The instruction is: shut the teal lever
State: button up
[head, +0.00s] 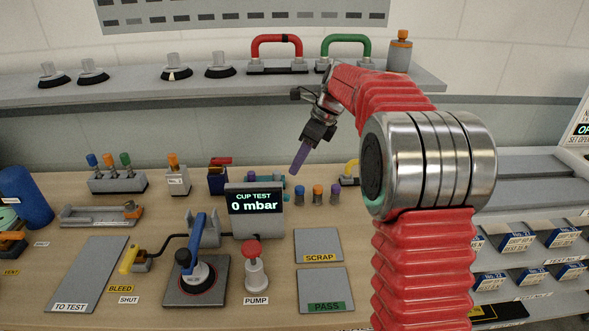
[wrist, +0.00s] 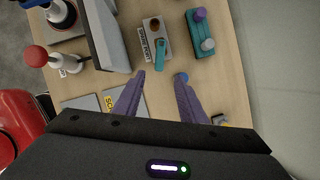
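The teal lever (wrist: 161,56) sits on a small grey labelled valve block (wrist: 150,42) in the wrist view, lying roughly along the block. In the head view my gripper (head: 300,160) hangs above the bench behind the display, pointing down.
A small blue-topped peg (wrist: 181,78) is near the right fingertip. The display, the red pump knob (head: 253,248) and the blue-handled cup fixture (head: 196,270) stand nearer the front.

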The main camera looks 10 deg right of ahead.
jog(key=shift+r, duration=0.1)
jog(key=shift+c, duration=0.4)
jog(key=shift+s, duration=0.1)
jog(key=shift+c, duration=0.7)
jog(key=shift+s+a+r+n, duration=0.1)
jog(key=shift+s+r+n, duration=0.25)
jog(key=shift+s, duration=0.1)
jog(key=c, duration=0.3)
jog(key=s+r+n, duration=0.1)
jog(key=s, duration=0.1)
jog(key=s+a+r+n, duration=0.1)
jog(key=s+n, duration=0.1)
jog(key=s, duration=0.1)
jog(key=s+a+r+n+h, duration=0.1)
jog(key=s+n, duration=0.1)
jog(key=s, duration=0.1)
jog(key=shift+r, duration=0.4)
grip_shut()
jog(key=s+a+f+n+t+h, duration=0.1)
jog(key=s+f+n, duration=0.1)
jog(key=s+n, duration=0.7)
jog(key=s+a+f+n+t+h, duration=0.1)
jog(key=s+f+n+t, duration=0.1)
jog(key=s+n, duration=0.8)
jog(key=s, duration=0.8)
jog(key=shift+s+f+h, duration=0.35)
jog(key=shift+f+h, duration=0.05)
